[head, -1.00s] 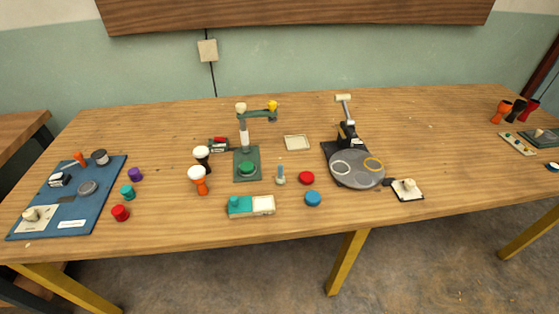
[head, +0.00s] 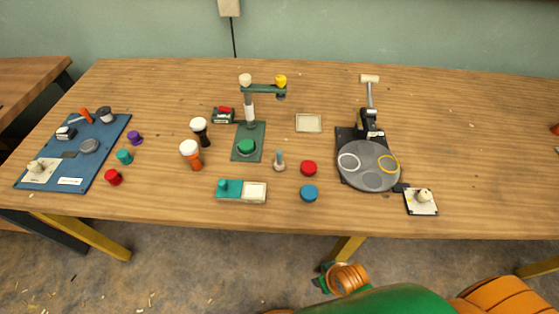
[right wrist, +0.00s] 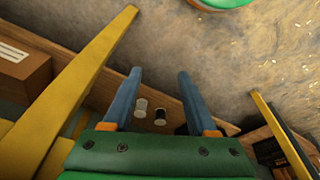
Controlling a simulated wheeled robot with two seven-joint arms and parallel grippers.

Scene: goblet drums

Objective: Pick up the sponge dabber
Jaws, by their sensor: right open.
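A small upright piece with a grey-blue handle and a pale foot (head: 279,161), which looks like the sponge dabber, stands on the table right of the teal-and-cream box (head: 255,192). No gripper is near it. My right gripper (right wrist: 157,88) shows in the right wrist view with its two blue fingers wide apart and nothing held between them. It is off the table, with the floor and yellow table legs around it. In the head view only parts of my right arm show at the bottom, below the table's front edge. My left gripper is out of view.
Close to the dabber are a red disc (head: 308,168), a blue disc (head: 309,193) and a green stand (head: 250,130). White-topped drums (head: 190,149) stand left. A round grey plate (head: 369,178) and a white pad (head: 420,209) lie right. The front edge has bare wood.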

